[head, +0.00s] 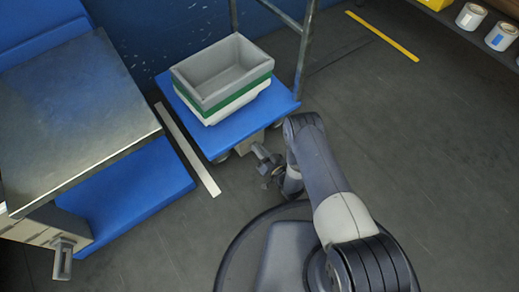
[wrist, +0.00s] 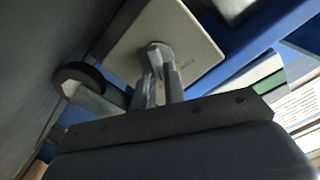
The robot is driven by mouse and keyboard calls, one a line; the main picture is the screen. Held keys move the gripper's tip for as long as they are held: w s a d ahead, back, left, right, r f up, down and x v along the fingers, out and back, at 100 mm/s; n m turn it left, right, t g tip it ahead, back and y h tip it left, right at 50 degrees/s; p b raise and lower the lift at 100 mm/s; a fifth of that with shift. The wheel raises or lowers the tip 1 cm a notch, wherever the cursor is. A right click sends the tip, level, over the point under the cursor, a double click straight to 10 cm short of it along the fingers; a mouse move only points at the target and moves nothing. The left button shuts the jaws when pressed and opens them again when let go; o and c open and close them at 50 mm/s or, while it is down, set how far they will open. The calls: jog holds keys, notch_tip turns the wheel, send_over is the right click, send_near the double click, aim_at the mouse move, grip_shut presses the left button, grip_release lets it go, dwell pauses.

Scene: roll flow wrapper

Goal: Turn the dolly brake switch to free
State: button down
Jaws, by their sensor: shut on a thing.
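The dolly (head: 228,136) has a blue deck and a metal push frame and stands beside the blue wall. A pale switch plate (wrist: 190,45) is fixed under its deck edge and fills the upper middle of the wrist view. Small lettering on the plate is too blurred to read. The grey brake switch (wrist: 157,48) sticks out from the plate. My gripper (wrist: 160,76) is shut on the switch, with a finger on each side. In the head view my gripper (head: 259,153) is at the dolly's near edge and hides the switch. The switch's setting cannot be read.
Stacked grey, green and white crates (head: 222,72) sit on the dolly. A dolly wheel (wrist: 80,80) shows at left in the wrist view. A metal-topped machine (head: 75,110) stands left, beyond a white floor strip (head: 188,150).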

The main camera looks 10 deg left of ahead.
jog(key=shift+n, duration=0.3)
jog(key=n, duration=1.1)
jog(key=shift+s+a, duration=0.35)
jog(key=shift+n, duration=0.3)
jog(key=c, duration=1.5)
grip_release()
jog(key=shift+o, duration=0.2)
jog(key=shift+s+d, duration=0.1)
